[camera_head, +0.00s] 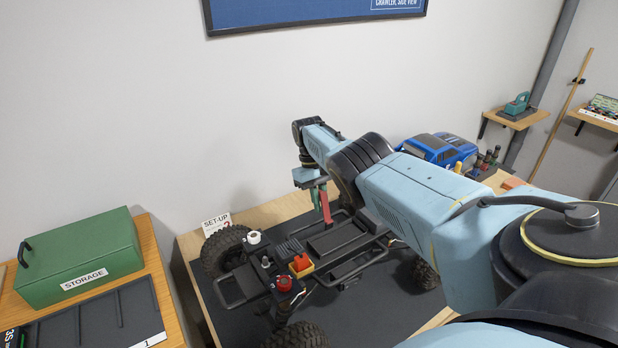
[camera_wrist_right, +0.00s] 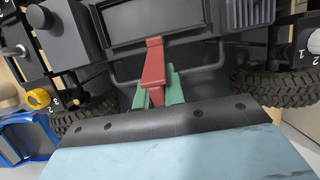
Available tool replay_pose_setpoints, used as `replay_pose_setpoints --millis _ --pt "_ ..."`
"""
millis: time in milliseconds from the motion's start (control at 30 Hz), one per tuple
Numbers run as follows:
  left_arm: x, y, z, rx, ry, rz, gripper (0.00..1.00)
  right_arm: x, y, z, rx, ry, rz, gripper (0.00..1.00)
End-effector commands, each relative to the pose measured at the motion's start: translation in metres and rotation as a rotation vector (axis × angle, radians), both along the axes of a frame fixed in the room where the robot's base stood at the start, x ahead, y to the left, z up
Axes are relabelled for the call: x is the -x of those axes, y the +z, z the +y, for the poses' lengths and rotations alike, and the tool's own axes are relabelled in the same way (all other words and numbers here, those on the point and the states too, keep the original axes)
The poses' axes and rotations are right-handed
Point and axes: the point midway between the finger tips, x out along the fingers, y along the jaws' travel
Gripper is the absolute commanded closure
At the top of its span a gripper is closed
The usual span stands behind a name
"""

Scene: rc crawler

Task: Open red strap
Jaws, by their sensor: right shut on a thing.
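The red strap (camera_head: 325,207) hangs down from my right gripper (camera_head: 318,190) over the far side of the crawler chassis (camera_head: 335,238) in the head view. In the right wrist view the strap (camera_wrist_right: 153,65) stands between the green fingers of my right gripper (camera_wrist_right: 158,92), which is shut on it. The strap's upper end lies near the edge of a dark tray on the chassis. Whether its far end is fastened cannot be told. My left gripper is in neither view.
The chassis stands on a dark mat (camera_head: 385,312) on a wooden table. A blue truck body (camera_head: 437,149) lies behind my right arm. A green storage box (camera_head: 80,262) stands on a separate table at the left. A set-up card (camera_head: 216,223) stands behind the chassis.

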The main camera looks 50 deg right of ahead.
Motion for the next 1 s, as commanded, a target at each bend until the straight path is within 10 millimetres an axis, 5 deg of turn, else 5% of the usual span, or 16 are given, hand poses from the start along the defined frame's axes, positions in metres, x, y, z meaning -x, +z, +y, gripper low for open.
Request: replay_pose_setpoints --millis 400,433,600,1000 --pt "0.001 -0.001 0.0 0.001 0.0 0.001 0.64 0.001 0.0 -0.001 -0.001 -0.001 0.007 1.0" --pt "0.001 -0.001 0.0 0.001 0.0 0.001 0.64 0.002 -0.001 -0.001 0.0 -0.001 0.007 0.87" --pt "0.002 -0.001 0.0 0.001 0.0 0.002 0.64 0.001 -0.001 -0.001 0.0 -0.001 0.007 0.67" --pt "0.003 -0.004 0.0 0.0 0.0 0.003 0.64 -0.004 0.011 -0.002 0.0 -0.001 0.001 0.67"
